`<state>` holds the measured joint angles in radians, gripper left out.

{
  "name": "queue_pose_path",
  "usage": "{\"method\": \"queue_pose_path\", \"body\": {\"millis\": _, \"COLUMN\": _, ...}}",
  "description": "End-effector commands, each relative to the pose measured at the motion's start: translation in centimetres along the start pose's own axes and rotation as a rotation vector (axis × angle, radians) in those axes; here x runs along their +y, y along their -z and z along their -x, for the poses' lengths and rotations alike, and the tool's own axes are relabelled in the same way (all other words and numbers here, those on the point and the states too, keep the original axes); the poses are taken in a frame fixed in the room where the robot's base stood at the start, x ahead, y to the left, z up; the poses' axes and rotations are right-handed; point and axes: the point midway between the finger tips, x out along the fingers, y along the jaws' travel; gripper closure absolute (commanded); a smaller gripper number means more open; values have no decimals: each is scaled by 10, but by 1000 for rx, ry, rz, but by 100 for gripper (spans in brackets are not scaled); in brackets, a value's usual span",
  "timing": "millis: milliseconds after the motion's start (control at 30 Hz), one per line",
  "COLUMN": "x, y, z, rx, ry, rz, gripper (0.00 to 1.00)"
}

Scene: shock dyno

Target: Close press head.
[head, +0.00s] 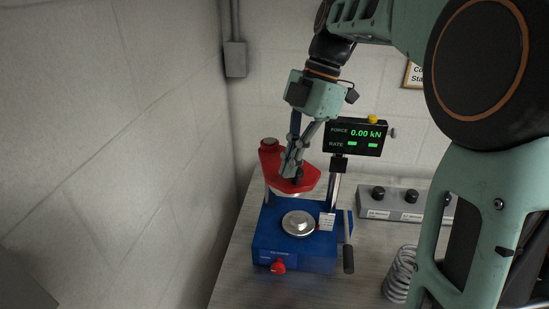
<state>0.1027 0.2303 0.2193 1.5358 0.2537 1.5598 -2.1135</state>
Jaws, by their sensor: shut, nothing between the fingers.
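The press stands on the bench. It has a blue base (273,254), a round silver plate (299,223) on top and two upright posts. Its red press head (268,153) sits above the base, at the back left of the plate, and spans towards the right post (334,190). My gripper (291,173) is shut and empty, pointing down at the front of the red head. Its fingertips are at or very near the head beside a small dark knob (298,177); I cannot tell whether they touch. The fingers hide part of the head.
A display (356,137) reading 0.00 kN stands behind the press. A grey box with dark knobs (393,204) and a coil spring (400,274) are to the right. A lever (348,258) hangs at the base's right and a red knob (278,267) is in front. A wall (130,150) is close on the left.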

Motion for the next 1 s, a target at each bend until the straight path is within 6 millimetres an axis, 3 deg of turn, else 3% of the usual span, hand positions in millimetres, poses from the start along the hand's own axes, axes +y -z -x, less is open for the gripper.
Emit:
{"method": "queue_pose_path", "body": {"millis": 133, "x": -4, "y": -16, "z": 8, "rx": 0, "ry": 38, "rz": 100, "gripper": 100}}
{"method": "queue_pose_path", "body": {"millis": 500, "x": -8, "y": -43, "z": 16, "rx": -1, "ry": 34, "rz": 95, "gripper": 100}}
{"method": "queue_pose_path", "body": {"millis": 1000, "x": -8, "y": -51, "z": 18, "rx": -3, "ry": 33, "rz": 93, "gripper": 100}}
